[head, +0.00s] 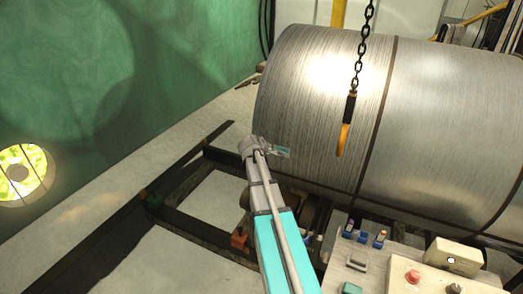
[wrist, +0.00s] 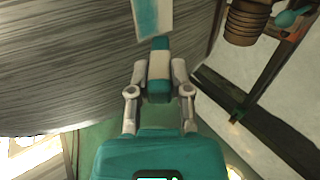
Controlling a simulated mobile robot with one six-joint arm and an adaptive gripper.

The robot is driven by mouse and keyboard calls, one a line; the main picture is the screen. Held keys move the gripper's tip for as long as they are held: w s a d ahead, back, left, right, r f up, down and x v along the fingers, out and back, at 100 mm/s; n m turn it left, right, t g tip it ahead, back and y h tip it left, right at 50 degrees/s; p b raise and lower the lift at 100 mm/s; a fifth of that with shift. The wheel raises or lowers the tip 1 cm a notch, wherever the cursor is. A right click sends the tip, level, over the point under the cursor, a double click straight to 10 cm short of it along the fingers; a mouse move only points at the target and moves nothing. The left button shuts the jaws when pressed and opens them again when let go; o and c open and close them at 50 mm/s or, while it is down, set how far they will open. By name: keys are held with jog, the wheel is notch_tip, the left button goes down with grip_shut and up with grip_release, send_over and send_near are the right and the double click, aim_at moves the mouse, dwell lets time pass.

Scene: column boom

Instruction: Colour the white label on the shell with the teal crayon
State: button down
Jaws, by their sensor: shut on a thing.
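The shell is a large grey metal cylinder (head: 320,90), and its curved side fills the upper left of the wrist view (wrist: 60,70). The label (wrist: 167,10) at the top of the wrist view is white with a teal patch on it. It shows small in the head view (head: 281,153), just right of my gripper (head: 252,147). In the wrist view my gripper (wrist: 159,75) is shut on the teal crayon (wrist: 159,57), which has a pale band and points up at the label. The crayon's end is at the label's lower edge; I cannot tell whether they touch.
A control panel (head: 400,275) with buttons and several small coloured pieces stands at lower right. Dark rails (head: 180,185) lie on the floor. A green wall (head: 120,80) is at left.

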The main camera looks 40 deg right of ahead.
jog(key=s+a, duration=0.3)
jog(key=a, duration=0.2)
dwell(0.6)
jog(key=shift+a, duration=0.15)
jog(key=shift+s+a, duration=0.4)
jog(key=shift+a, duration=0.25)
jog(key=shift+s+a, duration=0.4)
jog(key=shift+a, duration=0.2)
jog(key=shift+w+d+f, duration=0.1)
jog(key=w+d+f+b, duration=0.1)
jog(key=w+d+b, duration=0.1)
jog(key=d, duration=0.4)
jog(key=shift+w+f, duration=0.25)
jog(key=shift+w, duration=0.6)
jog(key=shift+w+d, duration=0.45)
jog(key=shift+d, duration=0.35)
dwell(1.0)
jog(key=shift+s, duration=0.1)
